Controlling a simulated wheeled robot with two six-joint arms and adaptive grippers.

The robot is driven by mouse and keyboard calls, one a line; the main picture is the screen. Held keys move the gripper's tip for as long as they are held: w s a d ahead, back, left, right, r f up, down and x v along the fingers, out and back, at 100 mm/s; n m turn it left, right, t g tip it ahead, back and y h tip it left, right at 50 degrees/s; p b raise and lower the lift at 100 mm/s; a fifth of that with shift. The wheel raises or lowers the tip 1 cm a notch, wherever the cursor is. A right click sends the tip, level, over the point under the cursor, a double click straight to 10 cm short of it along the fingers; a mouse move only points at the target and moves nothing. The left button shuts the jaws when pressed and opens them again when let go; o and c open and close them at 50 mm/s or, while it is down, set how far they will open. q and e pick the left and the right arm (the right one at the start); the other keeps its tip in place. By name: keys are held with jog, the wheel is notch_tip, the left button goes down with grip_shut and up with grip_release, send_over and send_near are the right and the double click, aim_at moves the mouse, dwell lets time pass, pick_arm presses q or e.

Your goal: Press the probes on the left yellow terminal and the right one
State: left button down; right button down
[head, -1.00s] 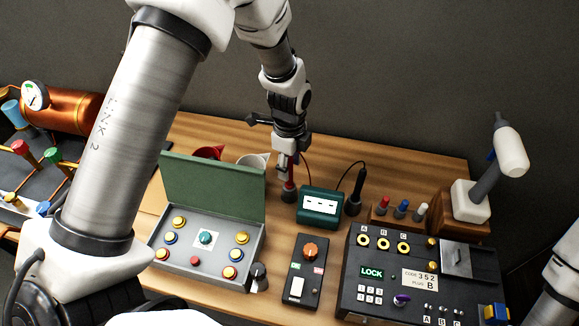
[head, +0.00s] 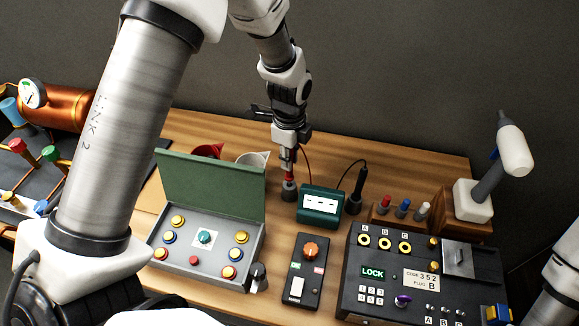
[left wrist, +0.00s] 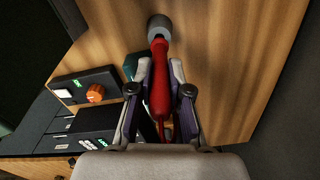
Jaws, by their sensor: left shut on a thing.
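My left gripper (head: 286,156) is shut on the red probe (head: 288,170), upright over its dark holder (head: 288,192). In the left wrist view the gripper's fingers (left wrist: 161,92) flank the red probe (left wrist: 159,75), and its far end is at the grey holder (left wrist: 158,27); I cannot tell if the tip is still inside. The black probe (head: 360,181) stands in its holder right of the green meter (head: 320,205). In the open grey box (head: 213,267), the left yellow terminal (head: 178,221) and right yellow terminal (head: 241,237) are uncovered. My right gripper is out of view.
Blue-ringed and red-ringed terminals sit below the yellow ones. A panel with an orange knob (head: 310,250) and a black lock box (head: 420,285) stand to the right.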

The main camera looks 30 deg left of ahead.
pick_arm(q)
notch_tip(320, 180, up, 6)
jog(key=shift+r+b, duration=0.1)
jog(key=shift+b, duration=0.6)
notch_tip(320, 180, up, 2)
jog(key=shift+s+r+p, duration=0.1)
jog(key=shift+r+p, duration=0.05)
jog(key=shift+p, duration=0.35)
jog(key=shift+r+p, duration=0.8)
jog(key=shift+p, duration=0.15)
jog(key=shift+r+p, duration=0.7)
jog(key=shift+p, duration=0.05)
jog(key=shift+f, duration=0.1)
